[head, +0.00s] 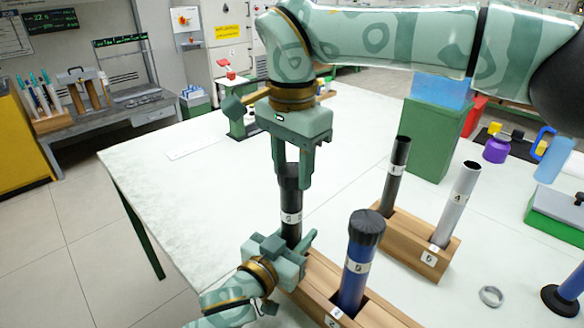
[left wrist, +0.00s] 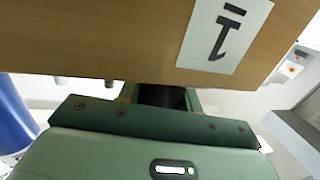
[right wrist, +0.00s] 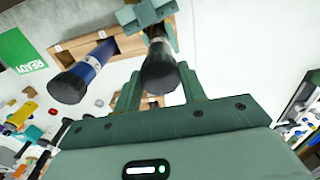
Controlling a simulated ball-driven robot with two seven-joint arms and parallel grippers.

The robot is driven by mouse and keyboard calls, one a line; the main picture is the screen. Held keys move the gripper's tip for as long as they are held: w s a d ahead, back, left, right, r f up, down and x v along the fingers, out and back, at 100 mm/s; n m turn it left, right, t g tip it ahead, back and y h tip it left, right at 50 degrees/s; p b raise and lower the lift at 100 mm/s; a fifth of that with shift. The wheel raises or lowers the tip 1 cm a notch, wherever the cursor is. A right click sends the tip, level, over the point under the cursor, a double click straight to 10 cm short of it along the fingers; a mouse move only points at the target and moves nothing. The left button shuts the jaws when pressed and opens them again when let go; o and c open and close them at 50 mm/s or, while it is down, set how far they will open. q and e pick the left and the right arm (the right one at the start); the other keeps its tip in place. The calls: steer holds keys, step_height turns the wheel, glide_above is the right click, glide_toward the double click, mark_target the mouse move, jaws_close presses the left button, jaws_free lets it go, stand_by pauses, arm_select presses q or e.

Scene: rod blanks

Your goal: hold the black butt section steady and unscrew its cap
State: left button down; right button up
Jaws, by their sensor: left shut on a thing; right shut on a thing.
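The black butt section (head: 291,222) stands upright at the left end of the near wooden block (head: 322,272), with a white numbered label on it. My left gripper (head: 287,250) is shut around its lower part, just above the block; in the left wrist view its dark side (left wrist: 163,96) shows between the fingers. The black cap (head: 289,177) is on top of the section. My right gripper (head: 293,180) comes from above and is shut on the cap. In the right wrist view the cap (right wrist: 160,72) lies between its fingertips. The cap's seam is too small to judge.
A blue capped tube (head: 357,262) stands in the same block, close to my left gripper. A second wooden block (head: 412,240) holds a black tube (head: 396,172) and a grey tube (head: 457,202). A metal ring (head: 491,296) lies at right. The table's left side is mostly clear.

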mark_target(292, 169)
steer(key=shift+r, duration=0.7)
steer(key=shift+r, duration=2.05)
arm_select(q)
steer(key=c, duration=0.9)
jaws_free()
